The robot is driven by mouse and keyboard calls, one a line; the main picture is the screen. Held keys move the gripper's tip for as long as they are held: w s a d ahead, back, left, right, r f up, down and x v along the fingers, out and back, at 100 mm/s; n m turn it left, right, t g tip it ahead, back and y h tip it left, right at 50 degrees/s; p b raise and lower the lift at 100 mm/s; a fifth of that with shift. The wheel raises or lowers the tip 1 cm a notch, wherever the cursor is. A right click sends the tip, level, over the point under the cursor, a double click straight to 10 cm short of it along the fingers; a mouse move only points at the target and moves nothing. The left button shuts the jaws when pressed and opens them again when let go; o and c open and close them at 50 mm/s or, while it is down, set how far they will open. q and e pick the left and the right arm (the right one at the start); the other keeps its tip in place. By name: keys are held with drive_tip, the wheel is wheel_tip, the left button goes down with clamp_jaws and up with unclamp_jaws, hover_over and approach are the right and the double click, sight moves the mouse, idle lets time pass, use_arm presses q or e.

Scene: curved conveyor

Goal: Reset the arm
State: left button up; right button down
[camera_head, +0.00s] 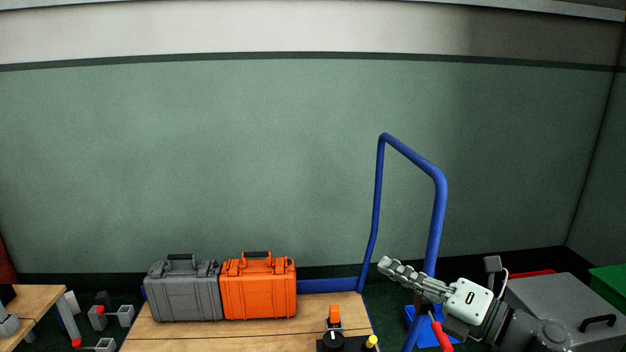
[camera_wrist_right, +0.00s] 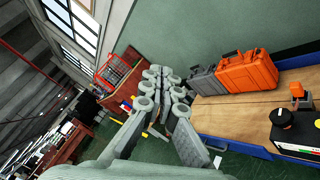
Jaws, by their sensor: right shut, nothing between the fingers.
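My right arm comes in from the lower right in the head view. Its gripper (camera_head: 384,265) is shut and empty, with its fingers pointing left in front of the blue cart handle (camera_head: 440,200). In the right wrist view, the right gripper's fingers (camera_wrist_right: 160,78) point up the picture, close together with nothing held.
A grey case (camera_head: 183,295) and an orange case (camera_head: 259,290) stand side by side on a wooden-topped cart (camera_head: 200,335). A black device with an orange part (camera_head: 334,325) sits at the cart's front right. A grey box (camera_head: 565,305) lies at right.

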drive_tip(key=w+d+f+m+t+h, duration=0.1)
drive_tip(key=d+f+m+t+h, duration=0.3)
drive_tip(key=m, duration=0.4)
drive_tip(key=w+d+f+m+t+h, duration=0.1)
drive_tip(key=d+f+m+h, duration=0.1)
drive_tip(key=d+m+h, duration=0.4)
drive_tip(key=s+d+f+m+g+h, duration=0.2)
drive_tip(key=f+m+h, duration=0.1)
drive_tip(key=f+m, duration=0.25)
drive_tip(key=s+d+f+m+g+h, duration=0.1)
drive_tip(key=s+d+f+m+h, duration=0.1)
drive_tip(key=f+m, duration=0.3)
use_arm(q)
drive_tip(key=v, duration=0.1)
drive_tip(key=p+v, duration=0.1)
drive_tip(key=shift+w+a+r+p, duration=0.1)
drive_tip(key=shift+r+p, duration=0.2)
drive_tip(key=shift+r, duration=0.05)
use_arm(e)
drive_tip(key=s+a+f+m+g, duration=0.1)
drive_tip(key=s+f+m+g, duration=0.6)
drive_tip(key=s+f, duration=1.3)
drive_tip(key=s+g, duration=0.4)
drive_tip(key=shift+s+a+f+m+g, duration=0.15)
drive_tip(key=shift+a+f+m+g, duration=0.15)
drive_tip(key=shift+f+m+g, duration=0.1)
